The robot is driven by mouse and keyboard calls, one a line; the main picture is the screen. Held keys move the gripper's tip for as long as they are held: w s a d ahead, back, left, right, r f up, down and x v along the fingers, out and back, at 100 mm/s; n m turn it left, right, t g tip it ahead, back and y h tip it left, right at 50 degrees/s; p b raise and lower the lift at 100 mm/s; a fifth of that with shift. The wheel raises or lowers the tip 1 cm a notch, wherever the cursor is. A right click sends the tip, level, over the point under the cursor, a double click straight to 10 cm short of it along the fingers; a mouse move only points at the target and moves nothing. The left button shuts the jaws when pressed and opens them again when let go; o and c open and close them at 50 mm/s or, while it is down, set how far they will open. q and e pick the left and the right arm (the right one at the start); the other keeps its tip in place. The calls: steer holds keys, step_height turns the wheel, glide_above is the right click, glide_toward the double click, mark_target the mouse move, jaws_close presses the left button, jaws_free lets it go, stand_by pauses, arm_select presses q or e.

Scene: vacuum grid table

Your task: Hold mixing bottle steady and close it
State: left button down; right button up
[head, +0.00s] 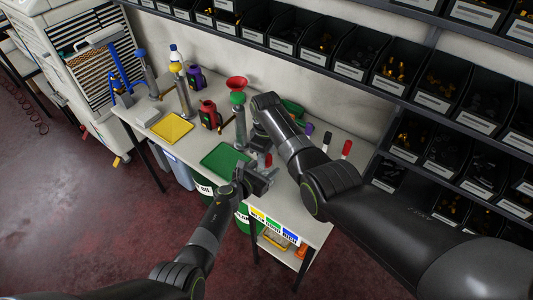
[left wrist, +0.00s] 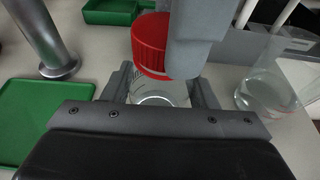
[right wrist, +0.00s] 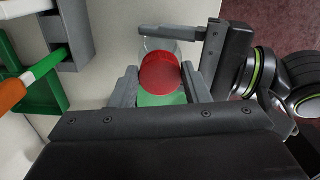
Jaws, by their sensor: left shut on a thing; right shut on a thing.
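The mixing bottle is clear glass with a red cap (head: 268,160). In the left wrist view the bottle's body (left wrist: 160,93) stands between the fingers of my left gripper (left wrist: 160,88), which is shut on it. The red cap (left wrist: 148,42) is at the bottle's mouth; I cannot tell how tight it sits. My right gripper (right wrist: 159,84) is shut on the red cap (right wrist: 160,73), and one of its fingers hides part of the cap in the left wrist view. In the head view my arms hide most of the bottle.
A green tray (head: 225,159) lies beside my grippers, with a metal stand (head: 240,130) behind it. A conical flask with clear liquid (left wrist: 270,92) stands to the right in the left wrist view. A yellow tray (head: 172,128) is farther left. Shelves of black bins rise behind the table.

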steer(key=m, duration=0.4)
steer(key=shift+s+a+m, duration=0.1)
steer(key=shift+m, duration=0.3)
steer(key=m, duration=0.6)
steer(key=shift+a, duration=0.1)
steer(key=m, duration=0.6)
steer(key=shift+a, duration=0.15)
steer(key=m, duration=0.4)
steer(key=shift+m, duration=0.4)
steer(key=m, duration=0.4)
steer(key=shift+w+a+m, duration=0.1)
steer(key=shift+w+m, duration=0.1)
steer(key=shift+m, duration=0.1)
steer(key=m, duration=0.4)
steer(key=shift+w+m, duration=0.1)
steer(key=shift+m, duration=0.2)
steer(key=m, duration=0.4)
steer(key=shift+w+m, duration=0.1)
steer(key=shift+m, duration=0.2)
steer(key=m, duration=0.4)
steer(key=shift+w, duration=0.1)
